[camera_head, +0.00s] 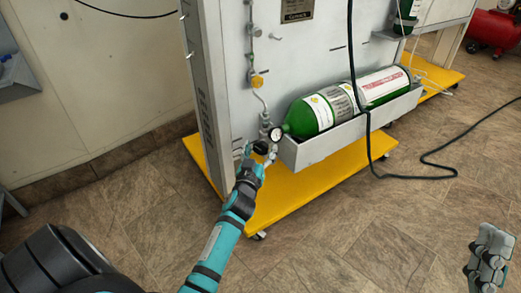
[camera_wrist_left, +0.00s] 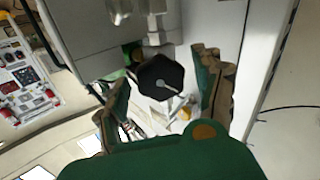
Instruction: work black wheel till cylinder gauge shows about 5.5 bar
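The black wheel (camera_wrist_left: 161,86) is six-sided and sits between the two fingers of my left gripper (camera_wrist_left: 166,78) in the left wrist view. Gaps show on both sides of the wheel, so the fingers look open and apart from it. In the head view the wheel (camera_head: 261,147) is small and partly hidden by my left gripper (camera_head: 256,160). The round white cylinder gauge (camera_head: 276,134) is just above and right of it; its needle is too small to read. The green cylinder (camera_head: 310,116) lies behind. My right gripper (camera_head: 488,258) is at the lower right, away from everything.
The cylinder lies in a grey tray (camera_head: 345,139) on the grey panel stand, above a yellow base (camera_head: 300,190). A grey upright post (camera_head: 207,90) stands left of the wheel. A black hose (camera_head: 368,130) hangs before the tray. The tiled floor is clear in front.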

